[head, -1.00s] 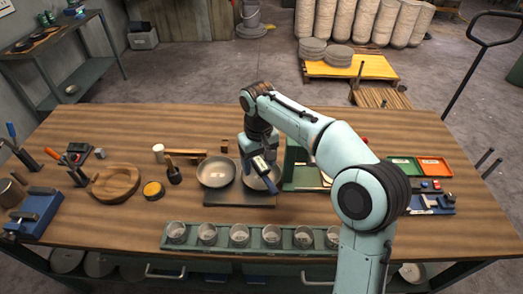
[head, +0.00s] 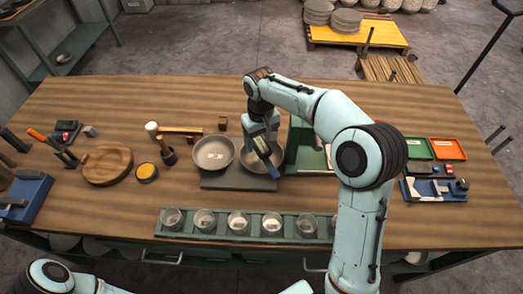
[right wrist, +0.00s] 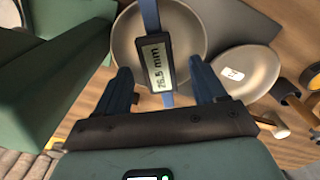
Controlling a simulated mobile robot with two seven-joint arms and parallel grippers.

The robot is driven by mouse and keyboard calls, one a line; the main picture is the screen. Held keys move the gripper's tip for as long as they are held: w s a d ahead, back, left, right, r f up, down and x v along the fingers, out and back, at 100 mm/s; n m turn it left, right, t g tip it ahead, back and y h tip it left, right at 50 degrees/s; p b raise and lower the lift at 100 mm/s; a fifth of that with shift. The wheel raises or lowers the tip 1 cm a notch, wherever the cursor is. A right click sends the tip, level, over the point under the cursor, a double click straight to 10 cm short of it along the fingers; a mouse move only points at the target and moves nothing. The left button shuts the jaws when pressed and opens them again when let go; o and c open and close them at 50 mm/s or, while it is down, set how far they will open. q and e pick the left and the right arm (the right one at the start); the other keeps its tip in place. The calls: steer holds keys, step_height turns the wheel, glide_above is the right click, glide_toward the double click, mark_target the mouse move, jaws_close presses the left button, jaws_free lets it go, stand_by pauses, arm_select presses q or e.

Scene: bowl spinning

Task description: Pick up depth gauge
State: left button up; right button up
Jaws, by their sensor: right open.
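The depth gauge (head: 263,147) is a slim blue tool with a dark display, tilted over the right-hand metal bowl (head: 273,164). In the right wrist view the gauge (right wrist: 156,62) reads about 26.5 mm and crosses in front of the bowl (right wrist: 192,35). My right gripper (head: 262,130) is just above the gauge, pointing down. In the right wrist view my right gripper (right wrist: 163,82) is open, with the gauge's display between its two blue fingers and a gap on each side. What supports the gauge is hidden. My left gripper is out of view.
A second bowl (head: 213,153) stands beside the first on a dark plate (head: 238,182). A green rack (head: 187,231) of glass jars runs along the front. A green block (head: 300,150) stands close right of the gripper. The wooden table's far strip (head: 170,95) is clear.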

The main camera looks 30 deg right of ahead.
step_height(320, 180, down, 5)
steer(key=shift+d+f, duration=0.1)
steer(key=shift+f, duration=0.1)
jaws_close()
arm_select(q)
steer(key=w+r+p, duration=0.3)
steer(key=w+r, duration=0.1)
arm_select(e)
step_height(320, 180, up, 19)
steer(key=m+b, duration=0.2)
steer(key=m, duration=0.4)
glide_above(261, 145)
step_height(261, 145, down, 10)
steer(key=shift+s+d+f, duration=0.1)
steer(key=shift+s+d, duration=0.05)
steer(key=shift+w+f+b, duration=0.2)
steer(key=shift+f+b, duration=0.1)
steer(key=shift+f, duration=0.05)
steer(key=shift+s+f+b, duration=0.1)
steer(key=shift+f+b, duration=1.05)
steer(key=shift+f, duration=0.75)
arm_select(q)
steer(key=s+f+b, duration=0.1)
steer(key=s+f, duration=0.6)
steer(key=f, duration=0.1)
arm_select(e)
steer(key=shift+f, duration=1.85)
